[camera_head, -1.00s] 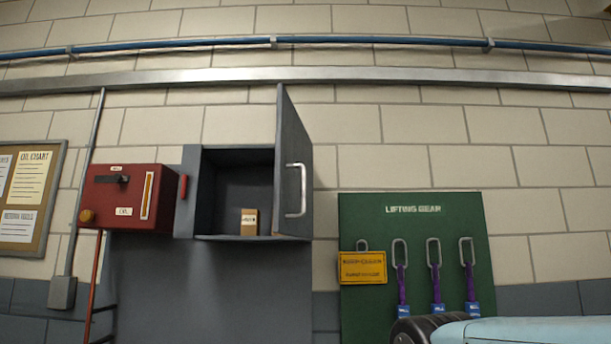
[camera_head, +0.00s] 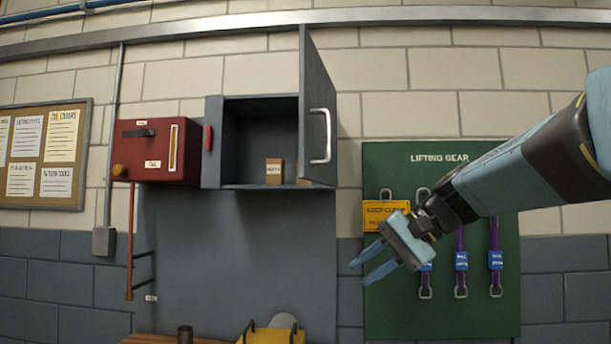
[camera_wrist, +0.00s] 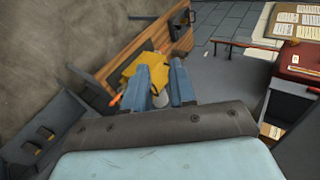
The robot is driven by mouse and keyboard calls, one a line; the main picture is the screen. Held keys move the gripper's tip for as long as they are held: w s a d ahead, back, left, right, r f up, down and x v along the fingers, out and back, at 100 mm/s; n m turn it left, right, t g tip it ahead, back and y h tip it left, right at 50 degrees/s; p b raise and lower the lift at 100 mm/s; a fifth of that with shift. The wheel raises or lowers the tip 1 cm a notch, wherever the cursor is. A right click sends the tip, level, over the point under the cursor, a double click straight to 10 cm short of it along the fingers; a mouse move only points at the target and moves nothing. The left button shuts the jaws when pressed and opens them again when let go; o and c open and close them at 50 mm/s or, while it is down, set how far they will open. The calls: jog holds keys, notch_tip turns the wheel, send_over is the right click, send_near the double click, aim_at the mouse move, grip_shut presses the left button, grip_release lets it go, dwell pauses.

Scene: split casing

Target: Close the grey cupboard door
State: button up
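The grey cupboard (camera_head: 212,150) hangs on the wall left of centre in the head view. Its grey door (camera_head: 315,105) is hinged on the right and stands wide open, swung out from the wall, with a silver bar handle (camera_head: 326,137) on it. A small brown box (camera_head: 274,171) stands inside on the cupboard floor. My gripper (camera_head: 367,266) is below and to the right of the door, in front of the green board, apart from the door. Its two blue fingers are spread with nothing between them; they also show in the wrist view (camera_wrist: 169,90).
A red box (camera_head: 160,152) is mounted left of the cupboard. A green lifting gear board (camera_head: 385,310) with purple slings is behind my arm. A wooden bench (camera_head: 150,340) with a yellow object (camera_head: 270,336) stands below. The wall under the cupboard is bare.

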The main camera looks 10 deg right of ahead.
aim_at(314, 175)
jog(key=w+d+r+y, duration=0.1)
jog(key=w+r, duration=0.1)
jog(key=r, duration=0.1)
jog(key=w+d+r+t+y, duration=0.1)
jog(key=w+d+r+y, duration=0.1)
jog(key=r, duration=0.2)
jog(key=w+d+r+y, duration=0.1)
jog(key=w+r, duration=0.1)
jog(key=r, duration=0.2)
jog(key=shift+w+d+m+t, duration=0.25)
jog(key=shift+w+m+t, duration=0.05)
jog(key=shift+m+t, duration=0.1)
grip_shut()
jog(key=w+d+r+t+y, duration=0.1)
jog(key=w+d+r+y, duration=0.25)
jog(key=r, duration=0.35)
jog(key=shift+n, duration=0.3)
jog(key=x, duration=1.2)
jog(key=shift+s+a+f, duration=0.1)
jog(key=shift+a+f, duration=0.1)
jog(key=shift+f, duration=0.2)
jog(key=shift+a, duration=0.35)
